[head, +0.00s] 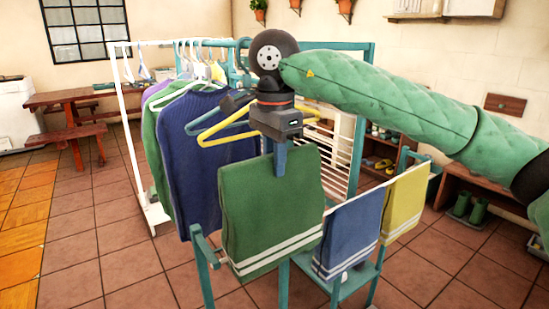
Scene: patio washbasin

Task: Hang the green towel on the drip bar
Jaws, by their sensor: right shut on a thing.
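The green towel (268,215) hangs folded with white stripes near its lower edge, at the middle of the head view. My right gripper (280,158), reaching in from the right, is shut on its top edge. The towel is in front of the left part of a low teal rack (203,275). A blue towel (350,228) and a yellow towel (403,204) hang side by side on this rack, to the right of the green one. The bar behind the green towel is hidden, so I cannot tell whether the towel touches it. My left gripper is not in view.
A clothes rack (130,110) with sweaters, including a dark blue one (205,150), and yellow hangers (225,128) stands close behind on the left. A wooden picnic table (70,98) is far left. A bench with green boots (470,208) is right. Tiled floor at front left is clear.

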